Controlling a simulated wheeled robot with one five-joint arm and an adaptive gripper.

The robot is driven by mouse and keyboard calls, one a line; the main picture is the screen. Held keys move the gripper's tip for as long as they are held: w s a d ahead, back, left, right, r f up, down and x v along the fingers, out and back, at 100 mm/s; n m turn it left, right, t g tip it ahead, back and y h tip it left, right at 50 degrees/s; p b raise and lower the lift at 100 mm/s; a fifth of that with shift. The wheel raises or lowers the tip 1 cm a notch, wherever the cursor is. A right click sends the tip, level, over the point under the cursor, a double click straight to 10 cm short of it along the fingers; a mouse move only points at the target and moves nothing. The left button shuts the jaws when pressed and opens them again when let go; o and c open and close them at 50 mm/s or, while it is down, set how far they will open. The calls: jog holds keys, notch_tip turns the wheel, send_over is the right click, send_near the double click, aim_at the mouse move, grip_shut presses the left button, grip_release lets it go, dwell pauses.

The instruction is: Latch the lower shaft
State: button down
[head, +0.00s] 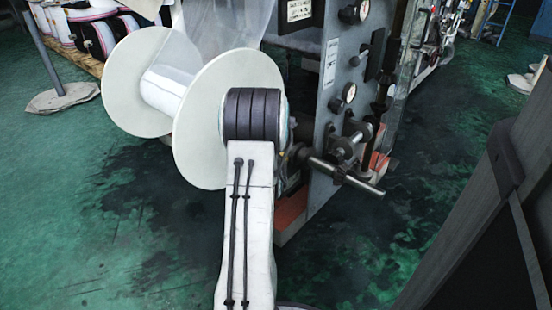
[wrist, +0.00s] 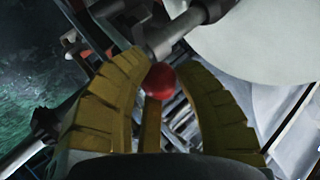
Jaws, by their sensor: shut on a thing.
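My gripper (wrist: 158,72) has yellow ribbed fingers in the wrist view. They are closed in around a red round knob (wrist: 160,78), one finger on each side. A grey metal shaft (wrist: 180,34) ends just above the knob, close to the fingertips. I cannot tell whether the knob is joined to it. In the head view my own arm hides my gripper and the knob. A white-flanged film reel (head: 128,82) is left of my arm, its right flange partly behind it. I cannot tell how the latch stands.
A grey machine panel (head: 333,95) with gauges stands right of the reel. A metal bar (head: 345,174) sticks out from it, to the right of my arm. A dark sloping frame (head: 480,220) is at the right. Green floor (head: 110,220) is open at the left front.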

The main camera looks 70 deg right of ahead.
jog(key=shift+w, duration=0.15)
jog(key=c, duration=0.9)
grip_release()
jog(key=shift+v, duration=3.75)
